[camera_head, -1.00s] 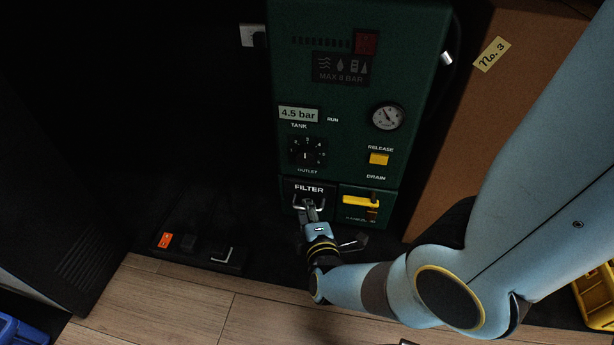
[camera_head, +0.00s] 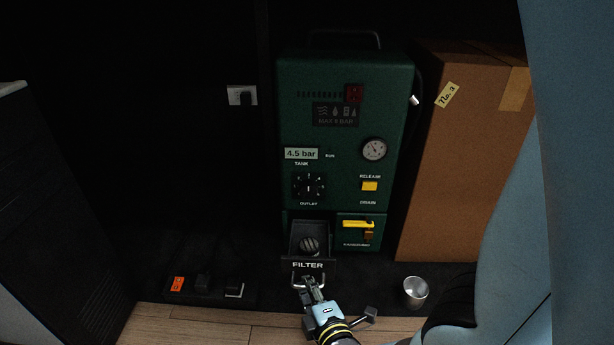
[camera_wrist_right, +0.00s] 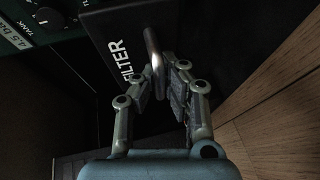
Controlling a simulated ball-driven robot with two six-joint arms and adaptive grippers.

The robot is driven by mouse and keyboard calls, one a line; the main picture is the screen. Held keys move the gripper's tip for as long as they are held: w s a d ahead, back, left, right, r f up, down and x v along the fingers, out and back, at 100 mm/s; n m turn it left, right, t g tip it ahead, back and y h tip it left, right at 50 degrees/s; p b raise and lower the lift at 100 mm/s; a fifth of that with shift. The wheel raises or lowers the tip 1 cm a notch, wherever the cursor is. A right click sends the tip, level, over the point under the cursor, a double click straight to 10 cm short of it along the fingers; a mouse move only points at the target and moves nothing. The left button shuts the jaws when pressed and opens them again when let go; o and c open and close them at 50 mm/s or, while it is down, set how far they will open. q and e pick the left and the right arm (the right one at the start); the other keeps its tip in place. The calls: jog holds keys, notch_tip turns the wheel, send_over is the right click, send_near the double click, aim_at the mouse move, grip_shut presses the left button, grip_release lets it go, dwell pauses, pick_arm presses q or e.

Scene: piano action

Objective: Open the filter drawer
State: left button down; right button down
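The filter drawer (camera_head: 308,265) is the dark drawer marked FILTER at the lower left of the green compressor unit (camera_head: 346,130). It stands pulled out, and a round ribbed filter (camera_head: 309,246) shows inside it. My right gripper (camera_head: 307,283) is at the metal handle (camera_head: 300,276) on the drawer's front. In the right wrist view the fingers (camera_wrist_right: 160,88) are on both sides of the handle bar (camera_wrist_right: 154,50) and look closed around it; the FILTER label is beside them. My left gripper is not in view.
A yellow latch (camera_head: 358,224) is on the compartment right of the drawer. A metal cup (camera_head: 415,291) stands on the dark floor strip at the right. A cardboard box (camera_head: 462,170) stands right of the unit. A power strip (camera_head: 205,289) lies at the left.

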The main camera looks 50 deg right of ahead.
jog(key=shift+s+a, duration=0.1)
dwell(0.3)
jog(key=c, duration=1.4)
grip_release()
jog(key=shift+r, duration=0.1)
jog(key=shift+r, duration=0.4)
jog(key=o, duration=0.9)
notch_tip(320, 180, up, 7)
jog(key=shift+f, duration=0.15)
jog(key=shift+r, duration=0.65)
jog(key=c, duration=0.6)
jog(key=shift+r, duration=0.6)
jog(key=c, duration=0.3)
